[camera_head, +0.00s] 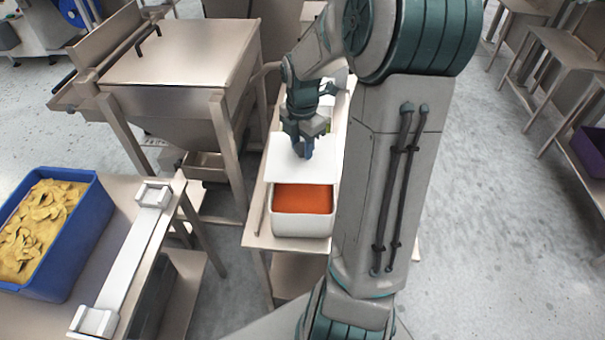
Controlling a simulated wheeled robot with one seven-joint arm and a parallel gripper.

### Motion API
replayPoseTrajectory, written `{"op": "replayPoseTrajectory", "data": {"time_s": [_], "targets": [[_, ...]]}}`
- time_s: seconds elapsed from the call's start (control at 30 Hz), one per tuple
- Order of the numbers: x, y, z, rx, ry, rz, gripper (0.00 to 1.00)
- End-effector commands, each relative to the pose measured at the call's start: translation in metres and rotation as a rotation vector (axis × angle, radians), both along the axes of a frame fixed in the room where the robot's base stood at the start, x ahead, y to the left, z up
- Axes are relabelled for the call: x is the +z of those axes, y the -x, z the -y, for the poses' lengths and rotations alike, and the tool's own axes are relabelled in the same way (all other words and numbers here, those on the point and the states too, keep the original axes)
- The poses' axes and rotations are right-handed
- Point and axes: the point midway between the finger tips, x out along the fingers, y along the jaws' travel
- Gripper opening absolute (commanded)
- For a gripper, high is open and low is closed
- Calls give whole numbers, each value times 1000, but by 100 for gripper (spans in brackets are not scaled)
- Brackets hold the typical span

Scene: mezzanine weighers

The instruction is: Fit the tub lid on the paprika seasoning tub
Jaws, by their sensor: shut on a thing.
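The paprika seasoning tub (302,222) is a white tub with orange-red powder in it. It stands near the front end of a narrow metal table (257,236). The tub lid (284,162) is a flat white plate at the far side of the tub. It appears to overlap the tub's far edge, and the front part of the powder shows uncovered. My gripper (302,153) points down at the lid's middle and is shut on it, seemingly by a blue handle. I cannot tell whether the lid touches the tub's rim. My own arm hides the right side of the table.
A blue crate of yellow chips (62,282) stands on a table at the left, beside a white bar-shaped frame (128,262). A large metal hopper (180,65) stands left of the narrow table. Open floor (470,200) lies to the right.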

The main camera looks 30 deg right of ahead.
Motion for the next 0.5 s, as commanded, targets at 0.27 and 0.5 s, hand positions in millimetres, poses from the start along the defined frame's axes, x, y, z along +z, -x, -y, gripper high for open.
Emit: {"op": "replayPoseTrajectory", "data": {"time_s": [0.27,0.5], "targets": [[-24,37,-17,-2,0,-1,9],[-46,42,-20,0,-3,-4,9]]}}
